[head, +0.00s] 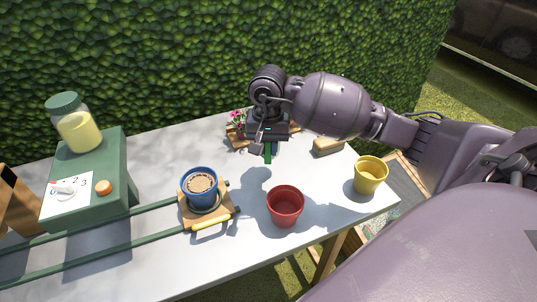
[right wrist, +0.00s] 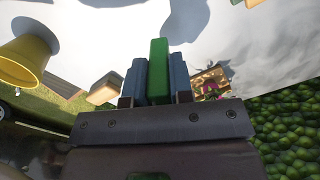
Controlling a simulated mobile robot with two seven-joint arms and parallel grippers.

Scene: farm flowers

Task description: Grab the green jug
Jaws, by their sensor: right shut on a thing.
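My right gripper (head: 264,146) is over the back right of the white table with its fingers pointing down. In the right wrist view its two blue-grey fingers are shut on the green jug (right wrist: 158,70), one on each side of it. Only a narrow green upright part of the jug shows there. In the head view a small green strip of the jug (head: 268,154) shows below the gripper, and the rest is hidden. I cannot tell whether the jug touches the table. My left gripper is not in view.
A red pot (head: 285,207) and a yellow pot (head: 370,176) stand at the front right. A blue pot (head: 200,185) sits on a wooden carrier on green rails. A green machine (head: 92,178) with a jar stands left.

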